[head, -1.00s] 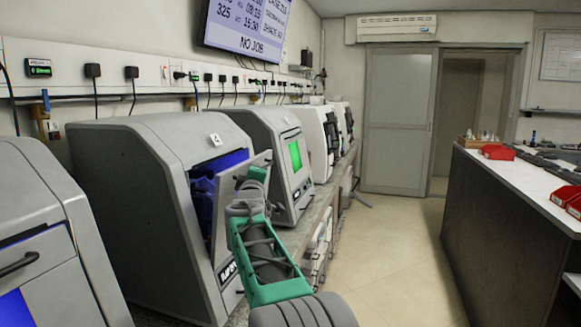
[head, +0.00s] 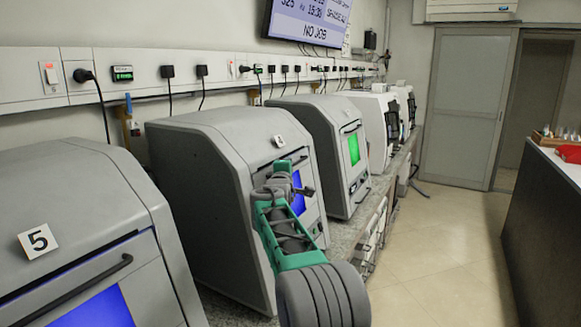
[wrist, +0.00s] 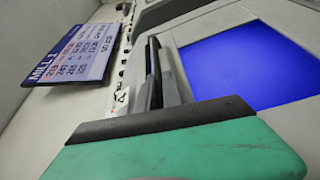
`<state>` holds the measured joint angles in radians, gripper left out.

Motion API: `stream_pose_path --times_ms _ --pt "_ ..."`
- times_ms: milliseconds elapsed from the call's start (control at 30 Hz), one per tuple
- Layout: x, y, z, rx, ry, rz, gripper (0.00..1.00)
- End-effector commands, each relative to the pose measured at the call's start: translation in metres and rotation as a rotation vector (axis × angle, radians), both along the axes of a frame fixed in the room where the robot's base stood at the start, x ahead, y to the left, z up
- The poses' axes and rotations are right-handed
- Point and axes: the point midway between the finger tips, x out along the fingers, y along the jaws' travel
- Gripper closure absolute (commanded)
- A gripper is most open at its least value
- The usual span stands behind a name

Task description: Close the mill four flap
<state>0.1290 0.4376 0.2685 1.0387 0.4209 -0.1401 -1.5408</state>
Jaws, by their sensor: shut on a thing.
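Mill four (head: 200,190) is the grey machine with a small white number label (head: 279,140), left of centre in the head view. Its flap (head: 314,205), with a blue window, lies about flush with the sloped front; my gripper hides part of it. I see no clear gap along its edge, but cannot tell if it is latched. My gripper (head: 287,181) is at the flap's upper part, shut on its dark handle. In the wrist view the handle (wrist: 152,70) runs beside the blue window (wrist: 245,65), and one green finger with a dark pad fills the lower part.
A mill labelled 5 (head: 75,235) stands close at the left, its flap shut. Another mill with a green screen (head: 335,150) stands beyond mill four. A dark-sided counter (head: 545,215) is at the right. The aisle floor (head: 440,250) is clear.

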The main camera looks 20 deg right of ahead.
Motion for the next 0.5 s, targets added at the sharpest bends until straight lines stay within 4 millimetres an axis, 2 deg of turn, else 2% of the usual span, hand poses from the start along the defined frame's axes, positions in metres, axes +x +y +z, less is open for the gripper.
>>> stream_pose_path --times_ms 33,133,167,267,500 --pt "0.0012 0.0037 0.0056 -0.001 -0.010 0.008 1.00" --pt "0.0014 0.0042 0.0057 -0.001 -0.011 0.009 1.00" --pt "0.0015 0.0044 0.0056 -0.001 -0.011 0.010 0.88" --pt "0.0014 0.0042 0.0051 0.000 -0.010 0.009 0.81" --pt "0.0013 0.0032 0.0018 0.001 -0.005 0.008 0.81"
